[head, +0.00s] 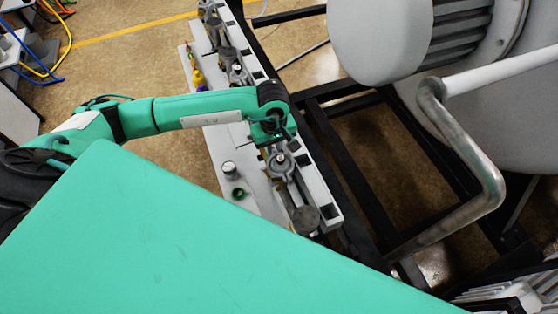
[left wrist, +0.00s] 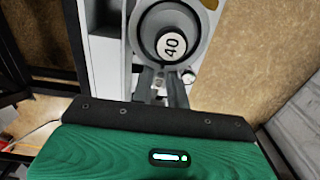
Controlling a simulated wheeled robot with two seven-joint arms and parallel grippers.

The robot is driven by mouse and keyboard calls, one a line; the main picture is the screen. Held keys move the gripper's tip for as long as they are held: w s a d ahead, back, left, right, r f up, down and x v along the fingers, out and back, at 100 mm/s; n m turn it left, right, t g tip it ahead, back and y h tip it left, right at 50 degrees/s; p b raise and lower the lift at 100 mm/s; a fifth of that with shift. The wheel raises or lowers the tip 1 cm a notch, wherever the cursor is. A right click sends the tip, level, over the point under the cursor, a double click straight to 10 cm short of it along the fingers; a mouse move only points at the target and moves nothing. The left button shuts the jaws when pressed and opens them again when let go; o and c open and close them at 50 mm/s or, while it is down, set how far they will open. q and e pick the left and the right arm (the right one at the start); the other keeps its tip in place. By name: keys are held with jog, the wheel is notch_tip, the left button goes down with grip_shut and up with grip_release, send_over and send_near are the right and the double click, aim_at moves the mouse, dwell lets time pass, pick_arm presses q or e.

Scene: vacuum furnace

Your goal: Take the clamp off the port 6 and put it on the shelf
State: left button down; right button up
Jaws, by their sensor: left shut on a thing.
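My left gripper (head: 274,140) reaches over a white rail of ports from the left. In the left wrist view its narrow fingers (left wrist: 162,88) are shut on the lower end of a grey metal clamp (left wrist: 143,45). The clamp's ring lies around a round port cap (left wrist: 171,44) marked "40". In the head view the clamp (head: 282,163) shows just below the gripper, still at the rail. I cannot read a port number. The white shelf (head: 262,205) runs along the rail's left side. My right gripper is not in view.
More fittings (head: 226,55) line the rail's far end. A dark frame (head: 350,160) and a bent metal pipe (head: 470,165) stand to the right. Some bare shelf shows near the green ring.

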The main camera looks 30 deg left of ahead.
pick_arm(q)
jog(key=shift+r, duration=0.1)
jog(key=shift+w+r, duration=0.1)
jog(key=shift+r, duration=0.35)
notch_tip(320, 180, up, 19)
jog(key=b, duration=0.6)
jog(key=shift+b, duration=0.4)
